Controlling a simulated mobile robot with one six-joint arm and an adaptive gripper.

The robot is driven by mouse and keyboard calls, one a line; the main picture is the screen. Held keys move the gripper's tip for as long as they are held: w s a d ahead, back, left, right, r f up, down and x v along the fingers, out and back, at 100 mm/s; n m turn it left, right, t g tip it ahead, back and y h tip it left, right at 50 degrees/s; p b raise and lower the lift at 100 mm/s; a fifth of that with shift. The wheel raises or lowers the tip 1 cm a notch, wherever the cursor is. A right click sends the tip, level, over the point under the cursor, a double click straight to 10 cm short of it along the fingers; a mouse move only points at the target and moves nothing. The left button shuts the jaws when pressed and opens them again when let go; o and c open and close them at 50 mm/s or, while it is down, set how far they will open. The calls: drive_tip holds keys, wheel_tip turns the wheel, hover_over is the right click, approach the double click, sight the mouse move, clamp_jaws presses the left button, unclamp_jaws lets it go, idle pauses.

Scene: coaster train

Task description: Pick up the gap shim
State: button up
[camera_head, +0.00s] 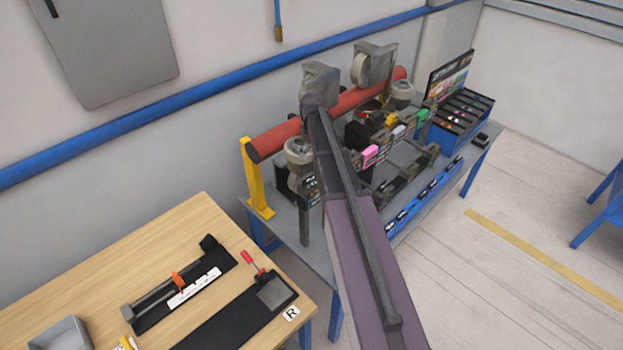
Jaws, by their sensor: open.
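I cannot pick out the gap shim for certain. On the wooden bench (90,275), a white marked strip (195,289) lies along a dark bar fixture (170,290) with an orange clip (178,281). A grey plate (275,292) sits at the end of a black mat (225,322), with a red-handled tool (249,260) beside it. My arm rises from the lower right across the machine table. I cannot make out my gripper, and the arm hides part of the machine.
A blue-framed table (277,218) carries a machine with a red roller (277,137), a yellow post (256,178) and small coloured blocks. A blue compartment bin (465,112) stands at its far end. A grey tray (58,335) is on the wooden bench.

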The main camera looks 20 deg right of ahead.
sight(312, 179)
drive_tip(key=shift+f, duration=0.15)
wheel_tip(312, 179, down, 8)
drive_tip(key=b, duration=0.8)
drive_tip(key=shift+f+b, duration=0.2)
drive_tip(key=shift+b, duration=0.15)
idle(0.3)
drive_tip(key=shift+w+f+b, duration=0.2)
drive_tip(key=shift+f+b, duration=2.35)
drive_tip(key=shift+b, duration=0.05)
drive_tip(key=c, duration=1.1)
